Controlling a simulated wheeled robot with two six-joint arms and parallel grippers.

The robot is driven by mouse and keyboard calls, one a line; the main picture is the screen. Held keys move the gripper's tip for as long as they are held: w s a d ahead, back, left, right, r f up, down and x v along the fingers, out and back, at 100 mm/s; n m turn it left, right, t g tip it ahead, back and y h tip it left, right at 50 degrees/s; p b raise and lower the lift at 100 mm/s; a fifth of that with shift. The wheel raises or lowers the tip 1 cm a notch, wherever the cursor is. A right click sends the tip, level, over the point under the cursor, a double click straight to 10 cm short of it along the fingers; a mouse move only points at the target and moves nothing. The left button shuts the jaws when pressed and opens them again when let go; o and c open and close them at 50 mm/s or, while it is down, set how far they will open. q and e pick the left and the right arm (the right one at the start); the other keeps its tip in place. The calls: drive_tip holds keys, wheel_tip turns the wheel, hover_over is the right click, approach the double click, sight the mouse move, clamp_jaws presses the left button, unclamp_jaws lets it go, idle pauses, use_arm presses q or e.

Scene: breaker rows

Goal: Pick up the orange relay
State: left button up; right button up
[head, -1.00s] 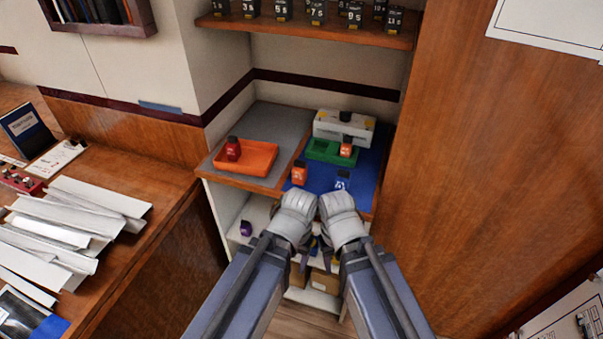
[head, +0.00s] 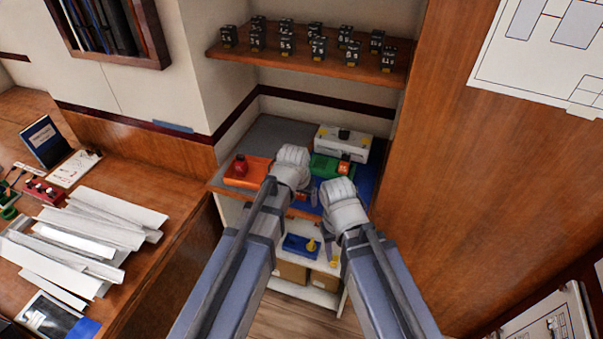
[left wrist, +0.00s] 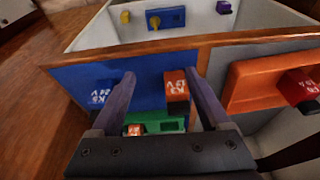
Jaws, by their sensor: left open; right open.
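An orange relay with white lettering (left wrist: 177,84) stands on the blue mat (left wrist: 75,75) in the left wrist view. My left gripper (left wrist: 158,80) is open above the mat; the relay appears between its fingers, close to the right one, and no grip shows. In the head view my left gripper (head: 293,165) largely hides this relay. A second orange relay (head: 344,167) sits in the green tray (head: 322,168); it also shows in the left wrist view (left wrist: 135,130).
An orange tray (head: 262,178) holds a red relay (head: 241,166). A blue relay (left wrist: 101,92) stands on the mat, left of the left fingers. A white box (head: 352,143) stands behind the green tray. A wooden wall is close on the right; a shelf of black relays (head: 318,47) is above.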

use_arm(q)
drive_tip(key=shift+t, duration=0.5)
drive_tip(key=w+r+p, duration=0.1)
drive_tip(key=w+r, duration=0.1)
drive_tip(key=w+r+p, duration=0.1)
drive_tip(key=w+r, duration=0.1)
drive_tip(key=shift+w+a+r, duration=0.2)
drive_tip(key=shift+w, duration=0.15)
drive_tip(key=shift+b+x, duration=1.1)
drive_tip(key=b+x, duration=0.2)
drive_tip(key=x, duration=0.1)
drive_tip(key=b+x, duration=0.3)
drive_tip(key=shift+s+a, duration=0.1)
drive_tip(key=shift+a, duration=0.15)
drive_tip(key=shift+r, duration=0.1)
use_arm(e)
wheel_tip(320, 180, down, 4)
drive_tip(key=shift+r, duration=0.15)
use_arm(q)
drive_tip(key=shift+c, duration=0.3)
clamp_jaws()
